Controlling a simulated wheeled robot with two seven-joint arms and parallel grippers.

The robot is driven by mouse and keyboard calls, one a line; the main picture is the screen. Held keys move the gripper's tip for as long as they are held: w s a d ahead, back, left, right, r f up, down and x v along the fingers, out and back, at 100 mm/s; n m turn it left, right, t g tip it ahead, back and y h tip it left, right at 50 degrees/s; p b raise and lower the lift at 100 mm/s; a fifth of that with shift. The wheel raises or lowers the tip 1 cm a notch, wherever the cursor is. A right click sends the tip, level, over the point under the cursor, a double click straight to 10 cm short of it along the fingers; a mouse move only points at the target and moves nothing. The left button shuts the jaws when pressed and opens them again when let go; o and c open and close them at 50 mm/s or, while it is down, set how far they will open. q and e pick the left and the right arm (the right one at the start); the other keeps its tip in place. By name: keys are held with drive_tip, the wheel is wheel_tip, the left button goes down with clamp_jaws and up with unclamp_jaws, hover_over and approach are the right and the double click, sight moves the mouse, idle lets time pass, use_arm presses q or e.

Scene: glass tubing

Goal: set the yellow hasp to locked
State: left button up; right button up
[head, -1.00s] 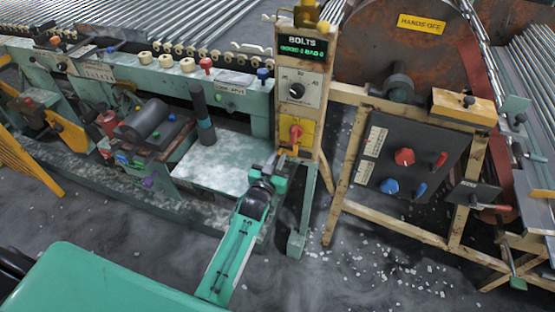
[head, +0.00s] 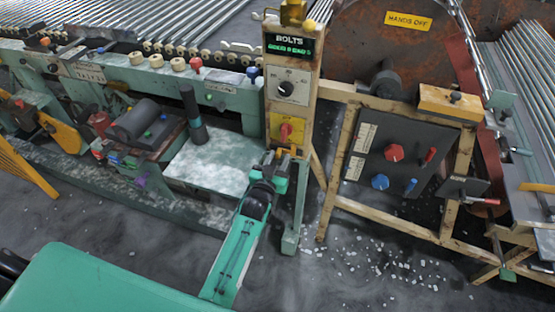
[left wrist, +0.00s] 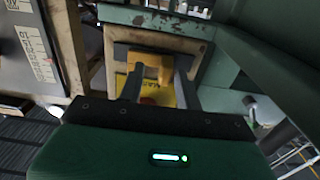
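The yellow hasp (left wrist: 152,66) is on the front of the wooden post, by a yellow plate, in the left wrist view. In the head view it is small and partly covered by my left gripper (head: 283,156), so its setting cannot be read. In the left wrist view my left gripper (left wrist: 158,84) has its two grey fingers apart, with the hasp in front of and between their tips. A gap shows at the right finger; contact at the left one is unclear. My right gripper is in neither view.
Above the hasp the post carries a yellow plate with a red knob (head: 286,131), a black dial (head: 286,88) and a BOLTS display (head: 290,46). A dark panel with red and blue knobs (head: 395,152) stands to the right. A green machine bed (head: 210,163) lies left.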

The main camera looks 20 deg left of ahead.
use_arm(q)
drive_tip(key=shift+a, duration=0.1)
drive_tip(key=s, duration=1.3)
drive_tip(key=shift+s+a, duration=0.15)
drive_tip(key=shift+s, duration=0.25)
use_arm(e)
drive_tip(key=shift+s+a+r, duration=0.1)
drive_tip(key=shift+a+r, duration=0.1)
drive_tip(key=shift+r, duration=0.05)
